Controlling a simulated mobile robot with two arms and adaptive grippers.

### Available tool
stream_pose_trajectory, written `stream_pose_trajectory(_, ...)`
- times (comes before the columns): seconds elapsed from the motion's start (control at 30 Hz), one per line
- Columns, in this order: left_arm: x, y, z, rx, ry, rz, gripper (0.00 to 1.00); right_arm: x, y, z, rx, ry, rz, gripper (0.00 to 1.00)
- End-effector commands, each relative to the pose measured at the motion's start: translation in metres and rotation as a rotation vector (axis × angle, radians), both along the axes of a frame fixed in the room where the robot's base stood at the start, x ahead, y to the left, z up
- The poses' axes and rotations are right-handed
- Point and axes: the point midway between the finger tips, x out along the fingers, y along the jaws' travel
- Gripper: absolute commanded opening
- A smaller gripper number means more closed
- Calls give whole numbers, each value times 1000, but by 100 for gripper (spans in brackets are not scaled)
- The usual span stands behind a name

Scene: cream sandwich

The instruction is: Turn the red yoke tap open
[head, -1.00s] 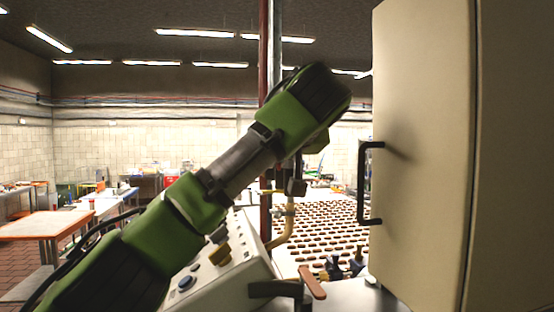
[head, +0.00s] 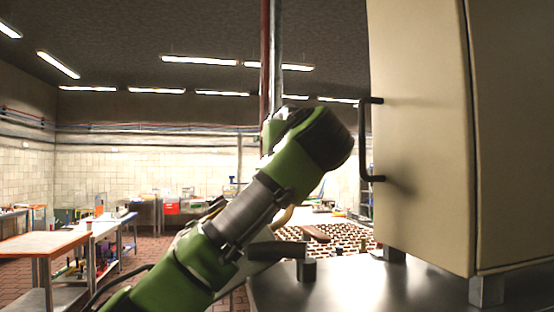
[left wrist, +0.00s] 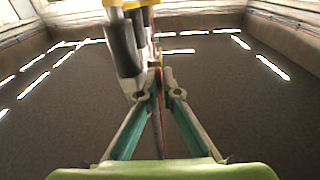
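No red yoke tap can be made out for certain. A red vertical pipe (head: 266,75) rises behind my left arm in the head view. My left wrist (head: 310,145) covers what lies behind it, and the left gripper is hidden there. In the left wrist view the left gripper's fingertips (left wrist: 158,86) are close together with a narrow gap. A thin red strip (left wrist: 158,108) shows in that gap; contact is unclear. Dark cylinders (left wrist: 125,48) with a yellow part (left wrist: 130,4) stand just beside the left fingertip. My right gripper is not in view.
A cream cabinet (head: 425,130) with a black handle (head: 364,140) stands close on the right, above a dark metal top (head: 345,285). A table (head: 40,245) stands at far left.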

Motion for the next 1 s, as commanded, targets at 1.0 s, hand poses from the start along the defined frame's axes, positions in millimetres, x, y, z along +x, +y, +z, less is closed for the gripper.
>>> stream_pose_trajectory(1.0, 4, 1, -4, 35, -107, 0, 12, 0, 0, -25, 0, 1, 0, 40)
